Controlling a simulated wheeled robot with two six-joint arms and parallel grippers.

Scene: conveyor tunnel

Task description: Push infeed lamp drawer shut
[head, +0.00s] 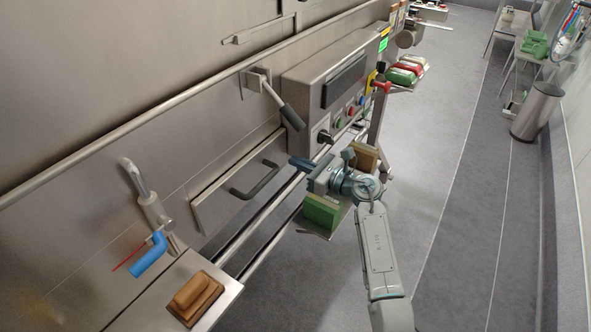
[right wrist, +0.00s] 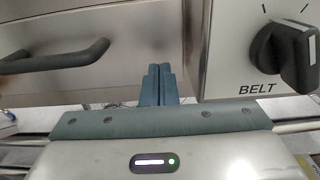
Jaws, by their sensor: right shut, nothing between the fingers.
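A steel drawer front (head: 215,204) with a dark bar handle (head: 258,182) sits low in the machine's wall; I take it to be the lamp drawer. In the right wrist view the drawer front (right wrist: 122,72) fills the upper left, with its handle (right wrist: 58,58) at left. My right gripper (head: 297,163) is shut and empty, its fingers pointing at the right part of the drawer front. Its fingertips (right wrist: 158,69) show in front of that panel, right of the handle. I cannot tell whether they touch it, or how far the drawer stands out. My left gripper is not in view.
A control box with a black BELT knob (right wrist: 283,52) is close right of the fingers. A dark-gripped lever (head: 287,112) hangs above the drawer. Rails (head: 265,240) run below. A blue-handled valve (head: 150,254) and a brown block (head: 195,296) are at lower left.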

